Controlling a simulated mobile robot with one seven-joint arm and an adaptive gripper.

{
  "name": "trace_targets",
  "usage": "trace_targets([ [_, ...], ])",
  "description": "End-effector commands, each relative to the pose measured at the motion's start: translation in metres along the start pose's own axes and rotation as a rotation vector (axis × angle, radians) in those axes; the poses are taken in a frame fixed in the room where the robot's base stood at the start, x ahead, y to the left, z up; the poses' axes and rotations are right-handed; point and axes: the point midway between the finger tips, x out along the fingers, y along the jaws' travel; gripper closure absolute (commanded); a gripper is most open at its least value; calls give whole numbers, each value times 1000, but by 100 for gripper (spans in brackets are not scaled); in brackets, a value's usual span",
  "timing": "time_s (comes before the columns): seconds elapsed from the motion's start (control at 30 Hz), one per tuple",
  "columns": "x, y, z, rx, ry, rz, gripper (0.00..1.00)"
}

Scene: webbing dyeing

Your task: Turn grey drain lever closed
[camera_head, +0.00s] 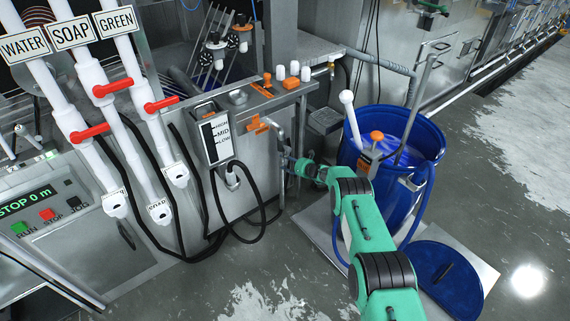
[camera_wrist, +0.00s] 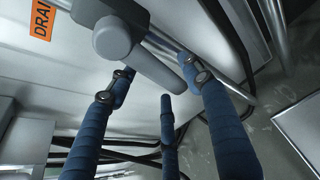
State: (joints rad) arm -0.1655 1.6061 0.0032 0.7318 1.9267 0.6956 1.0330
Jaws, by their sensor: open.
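The grey drain lever (camera_wrist: 150,68) shows in the wrist view on the machine's metal side. Its round hub is at upper left and its handle slants down to the right. My gripper (camera_wrist: 160,78) has blue fingers spread open, one to the left and one to the right of the handle, with a third below it. I cannot tell whether any finger touches the lever. An orange drain label (camera_wrist: 42,18) is beside the hub.
A level gauge box (camera_head: 213,135) and black hoses (camera_head: 262,215) are on the left. Metal pipes (camera_wrist: 250,40) run close to the lever.

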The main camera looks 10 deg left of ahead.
Motion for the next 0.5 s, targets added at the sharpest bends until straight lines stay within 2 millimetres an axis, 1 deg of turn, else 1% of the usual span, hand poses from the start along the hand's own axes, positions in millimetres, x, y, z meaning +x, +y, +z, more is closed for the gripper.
trace_targets([
  [0.03, 4, 0, -2, -1, 0, 0, 50],
  [0.2, 12, 0, -1, 0, 0, -1, 50],
  [0.5, 15, 0, 0, 0, 0, -1, 50],
])
